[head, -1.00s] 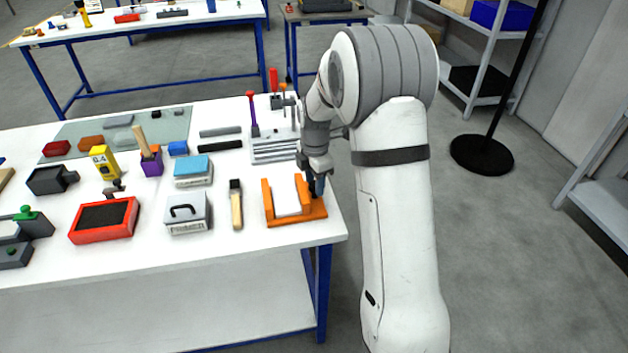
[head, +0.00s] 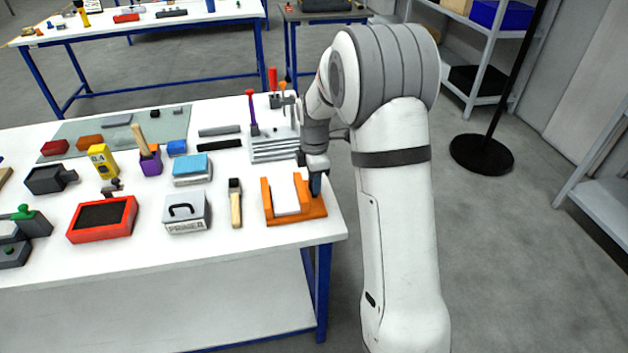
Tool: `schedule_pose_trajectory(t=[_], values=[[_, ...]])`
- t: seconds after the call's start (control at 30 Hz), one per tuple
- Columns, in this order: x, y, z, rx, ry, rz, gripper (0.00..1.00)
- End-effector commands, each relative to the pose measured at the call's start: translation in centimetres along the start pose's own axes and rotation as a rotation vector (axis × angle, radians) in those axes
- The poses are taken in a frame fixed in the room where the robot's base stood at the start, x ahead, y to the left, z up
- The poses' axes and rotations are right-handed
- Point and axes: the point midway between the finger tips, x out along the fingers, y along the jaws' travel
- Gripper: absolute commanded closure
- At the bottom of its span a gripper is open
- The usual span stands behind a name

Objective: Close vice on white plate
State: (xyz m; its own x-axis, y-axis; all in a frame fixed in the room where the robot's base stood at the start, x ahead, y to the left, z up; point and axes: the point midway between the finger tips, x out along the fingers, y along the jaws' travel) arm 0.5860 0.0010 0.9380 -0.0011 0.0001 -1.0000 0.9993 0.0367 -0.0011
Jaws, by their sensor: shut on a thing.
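The orange vice (head: 296,214) stands near the right end of the white workbench. The white plate (head: 285,195) stands upright between its two orange jaws. The plate looks close to the left jaw; I cannot tell whether both jaws touch it. My gripper (head: 315,187) points down at the right side of the vice and is shut there on the vice's right jaw (head: 301,187). My fingers partly hide that jaw and the right end of the vice.
A brush (head: 235,203) and a primer box (head: 187,212) lie left of the vice. A grey rack with tools (head: 275,148) stands behind it. A red-framed tray (head: 103,219) is further left. The bench's front right corner is clear.

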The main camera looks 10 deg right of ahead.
Motion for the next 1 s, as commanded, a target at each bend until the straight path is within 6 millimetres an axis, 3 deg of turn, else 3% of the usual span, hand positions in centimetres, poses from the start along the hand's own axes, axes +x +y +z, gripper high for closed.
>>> schedule_pose_trajectory(t=[0.4,1.0], values=[[-0.04,0.08,-0.05,0.232,0.000,0.003,0.92],[-0.10,0.09,-0.08,0.281,0.000,0.003,0.92]])
